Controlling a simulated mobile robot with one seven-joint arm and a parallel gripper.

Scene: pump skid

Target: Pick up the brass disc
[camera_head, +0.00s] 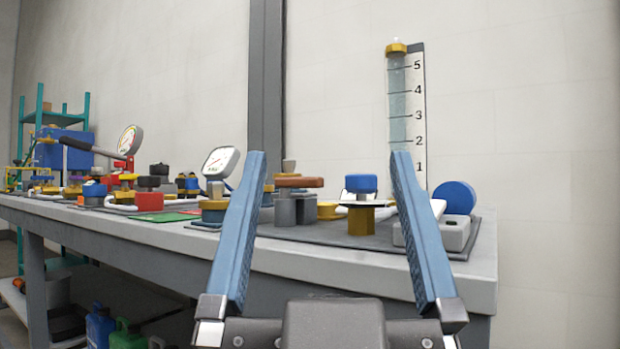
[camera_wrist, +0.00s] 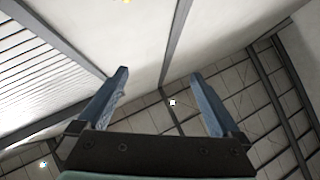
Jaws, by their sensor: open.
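A low brass-coloured round piece (camera_head: 328,211), which looks like the brass disc, sits on the dark mat on the bench in the head view. It is partly hidden by the things around it, so I cannot be sure of its full shape. My gripper (camera_head: 328,156) is open and empty, its two blue fingers spread wide in front of the bench edge. In the head view the brass piece appears between the fingers, farther back. In the wrist view my gripper (camera_wrist: 159,75) points at walls and ceiling, and no brass disc shows there.
Grey cylinders with a brown top (camera_head: 298,184) stand left of the brass piece. A brass post with a blue cap (camera_head: 361,221) stands right of it. A tall graduated tube (camera_head: 397,100), gauges (camera_head: 220,162) and several valves crowd the bench (camera_head: 170,246). Air before the bench is free.

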